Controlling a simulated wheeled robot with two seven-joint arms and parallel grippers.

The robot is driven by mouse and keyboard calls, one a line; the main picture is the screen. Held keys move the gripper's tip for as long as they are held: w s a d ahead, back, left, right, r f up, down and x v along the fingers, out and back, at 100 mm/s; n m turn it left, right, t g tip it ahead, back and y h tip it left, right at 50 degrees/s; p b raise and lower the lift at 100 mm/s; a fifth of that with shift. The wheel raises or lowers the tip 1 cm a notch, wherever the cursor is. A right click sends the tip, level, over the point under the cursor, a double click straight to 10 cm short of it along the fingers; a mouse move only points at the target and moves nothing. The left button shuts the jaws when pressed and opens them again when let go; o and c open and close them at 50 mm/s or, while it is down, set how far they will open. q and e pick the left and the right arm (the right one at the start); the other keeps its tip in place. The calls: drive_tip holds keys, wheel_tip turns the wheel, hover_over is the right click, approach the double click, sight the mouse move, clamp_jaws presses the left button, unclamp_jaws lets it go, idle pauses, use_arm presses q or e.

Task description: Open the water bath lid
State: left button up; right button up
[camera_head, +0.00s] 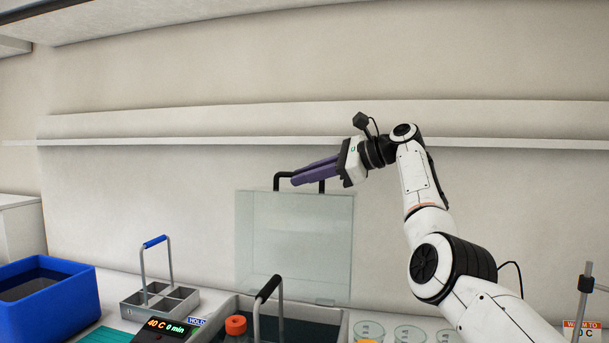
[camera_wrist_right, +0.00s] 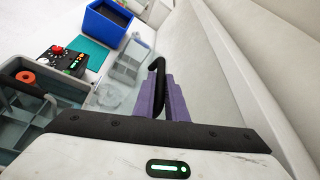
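The water bath lid (camera_head: 294,240) is a clear panel standing about upright at the back of the water bath (camera_head: 343,325). Its black handle (camera_head: 283,175) is at the top edge and also shows in the right wrist view (camera_wrist_right: 158,68). My right gripper (camera_head: 294,178) has purple fingers, close together at the handle. They look shut on it, though they hide part of the bar. In the right wrist view the fingertips (camera_wrist_right: 164,80) meet the handle. The bath is open below, with an orange ring (camera_head: 236,324) and a rack handle (camera_head: 268,288) in it. My left gripper is not in view.
A blue bin (camera_head: 50,305) and a grey rack with a blue handle (camera_head: 155,241) stand left of the bath. A control box (camera_head: 167,327) reads 40 C. Clear dishes (camera_head: 410,334) and a stand (camera_head: 583,300) are at right. A wall ledge (camera_head: 200,142) runs behind.

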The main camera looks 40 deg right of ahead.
drive_tip(key=shift+o, duration=0.6)
drive_tip(key=shift+w+d+f, duration=0.15)
drive_tip(key=shift+d+f, duration=0.05)
drive_tip(key=shift+d, duration=0.05)
drive_tip(key=shift+s+d+r, duration=0.1)
drive_tip(key=shift+s, duration=0.15)
wheel_tip(320, 180, up, 3)
drive_tip(key=b, duration=0.2)
hover_over(346, 192)
drive_tip(key=shift+w+a, duration=0.2)
drive_tip(key=shift+a, duration=0.25)
drive_tip(key=shift+s+d+r, duration=0.15)
drive_tip(key=shift+s+d, duration=0.1)
drive_tip(key=shift+s, duration=0.25)
